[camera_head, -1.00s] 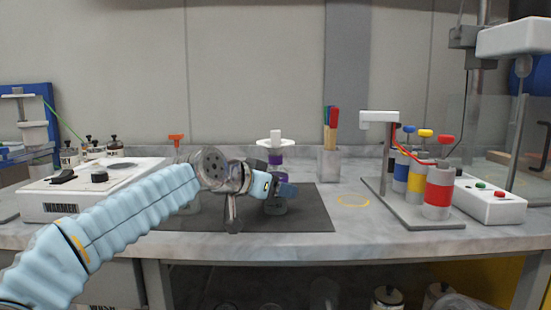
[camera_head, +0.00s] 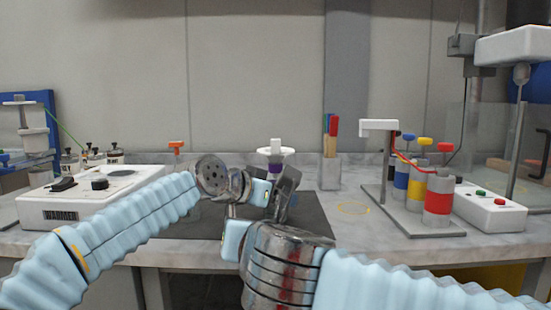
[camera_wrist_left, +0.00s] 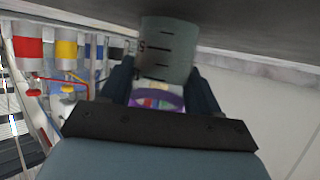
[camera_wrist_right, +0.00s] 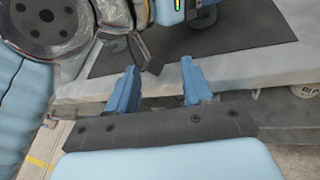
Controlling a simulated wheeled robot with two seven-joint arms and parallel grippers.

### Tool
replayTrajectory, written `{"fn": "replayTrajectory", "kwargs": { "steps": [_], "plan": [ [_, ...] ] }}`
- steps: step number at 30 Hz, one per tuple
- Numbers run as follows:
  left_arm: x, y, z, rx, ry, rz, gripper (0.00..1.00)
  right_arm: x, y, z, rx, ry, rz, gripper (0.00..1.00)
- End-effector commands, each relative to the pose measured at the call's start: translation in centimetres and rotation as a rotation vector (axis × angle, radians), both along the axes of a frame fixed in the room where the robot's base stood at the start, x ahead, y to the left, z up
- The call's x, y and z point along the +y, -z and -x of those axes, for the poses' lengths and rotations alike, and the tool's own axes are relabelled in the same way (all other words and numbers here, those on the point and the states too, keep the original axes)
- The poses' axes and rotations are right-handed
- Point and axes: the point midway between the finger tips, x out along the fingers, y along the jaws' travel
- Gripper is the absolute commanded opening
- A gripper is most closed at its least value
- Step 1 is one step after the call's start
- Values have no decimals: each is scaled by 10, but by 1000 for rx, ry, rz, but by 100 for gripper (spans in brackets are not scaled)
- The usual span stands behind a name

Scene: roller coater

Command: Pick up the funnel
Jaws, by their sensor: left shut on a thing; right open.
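In the head view the arms largely hide this cylinder, above or on the dark mat (camera_head: 205,225). My right gripper (camera_wrist_right: 158,82) is open and empty, near the bench's front edge and close to the left wrist. A white flanged piece with a purple band (camera_head: 276,152) stands behind the left gripper. An orange-topped piece (camera_head: 176,147) stands further left. I cannot tell which of these is the funnel.
A white warmer box (camera_head: 85,200) stands at left. A grey pen holder (camera_head: 330,172) stands behind the mat. At right are a stand with red, yellow and blue cylinders (camera_head: 438,205) and a white button box (camera_head: 490,207). Bare bench surrounds a yellow ring (camera_head: 353,208).

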Motion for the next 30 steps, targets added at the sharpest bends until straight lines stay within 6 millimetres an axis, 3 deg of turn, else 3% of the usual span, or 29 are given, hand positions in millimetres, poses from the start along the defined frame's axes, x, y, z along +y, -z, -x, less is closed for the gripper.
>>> {"fn": "replayTrajectory", "kwargs": {
  "steps": [3, 6, 9, 13, 21, 30],
  "plan": [
    [0, 2, -1, 2, -1, -2, 35, -47, -43, 1, -91, 180, 79, 51],
    [0, 1, -1, 2, -1, -2, 35, -77, -78, 3, -166, 306, 137, 51],
    [0, 1, -1, 2, 0, -1, 35, -58, -100, -9, -265, 273, 185, 51],
    [0, 1, -1, 1, -1, -2, 35, -42, -109, -26, -315, 230, 206, 51],
    [0, 1, -1, 1, -1, -2, 35, -40, -110, -75, -320, 225, 209, 51],
    [0, 1, -1, 1, -1, -2, 35, -41, -114, -108, -320, 226, 208, 51]
  ]
}}
